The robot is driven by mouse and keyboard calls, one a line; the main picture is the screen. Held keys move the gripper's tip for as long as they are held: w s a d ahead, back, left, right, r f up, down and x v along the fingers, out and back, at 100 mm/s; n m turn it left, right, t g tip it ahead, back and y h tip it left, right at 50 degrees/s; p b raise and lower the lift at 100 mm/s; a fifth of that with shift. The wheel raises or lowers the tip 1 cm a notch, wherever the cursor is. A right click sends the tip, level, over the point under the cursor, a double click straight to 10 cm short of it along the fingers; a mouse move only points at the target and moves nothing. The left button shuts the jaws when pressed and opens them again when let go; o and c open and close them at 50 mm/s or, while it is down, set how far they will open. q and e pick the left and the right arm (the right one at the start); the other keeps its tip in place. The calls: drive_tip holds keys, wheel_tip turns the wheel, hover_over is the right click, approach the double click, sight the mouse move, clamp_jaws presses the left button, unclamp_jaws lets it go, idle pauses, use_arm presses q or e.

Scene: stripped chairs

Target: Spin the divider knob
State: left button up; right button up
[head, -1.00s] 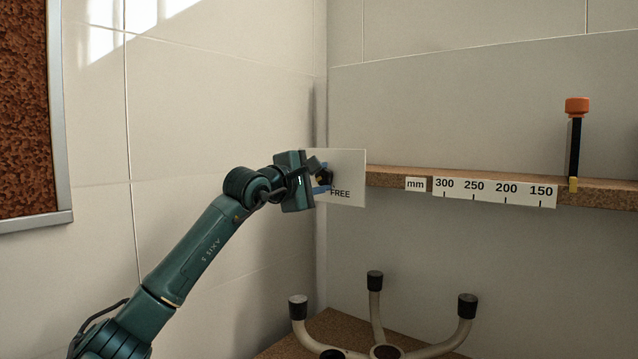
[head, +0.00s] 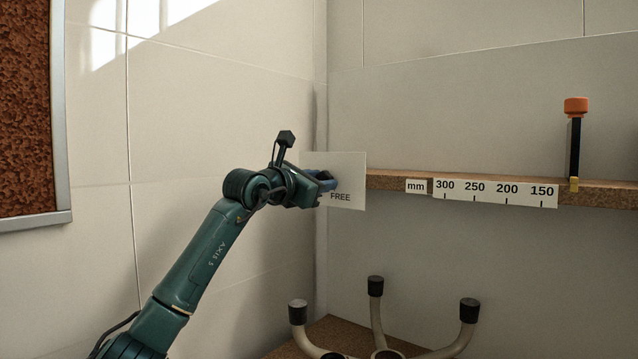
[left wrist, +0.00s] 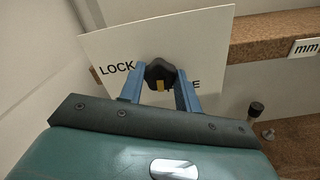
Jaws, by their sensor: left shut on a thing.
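The divider knob (left wrist: 160,73) is dark with a yellow mark, in front of a white plate (head: 349,170) lettered LOCK and FREE. In the left wrist view the plate (left wrist: 200,28) looks tilted, and the yellow mark points toward my gripper body. My left gripper (head: 325,187) is at the plate, its two blue fingers on either side of the knob. In the left wrist view the gripper (left wrist: 160,88) is shut on the knob. In the head view the gripper hides the knob and the LOCK lettering. My right gripper is not in view.
A cork-coloured shelf (head: 395,179) with a millimetre scale (head: 494,191) runs right from the plate. A black post with an orange cap (head: 576,105) stands on it. Below is an upturned chair base (head: 466,312). A cork board (head: 25,110) hangs at left.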

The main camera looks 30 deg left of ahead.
use_arm(q)
drive_tip(key=n, duration=0.4)
drive_tip(key=shift+n, duration=0.4)
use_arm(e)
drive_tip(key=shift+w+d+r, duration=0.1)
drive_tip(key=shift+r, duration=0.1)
use_arm(q)
drive_tip(key=o, duration=1)
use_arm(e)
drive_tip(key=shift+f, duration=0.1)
use_arm(q)
drive_tip(key=s+b, duration=0.1)
drive_tip(key=s, duration=0.3)
drive_tip(key=s+b, duration=0.1)
drive_tip(key=s, duration=0.3)
drive_tip(key=s+a+b, duration=0.1)
drive_tip(key=s, duration=0.4)
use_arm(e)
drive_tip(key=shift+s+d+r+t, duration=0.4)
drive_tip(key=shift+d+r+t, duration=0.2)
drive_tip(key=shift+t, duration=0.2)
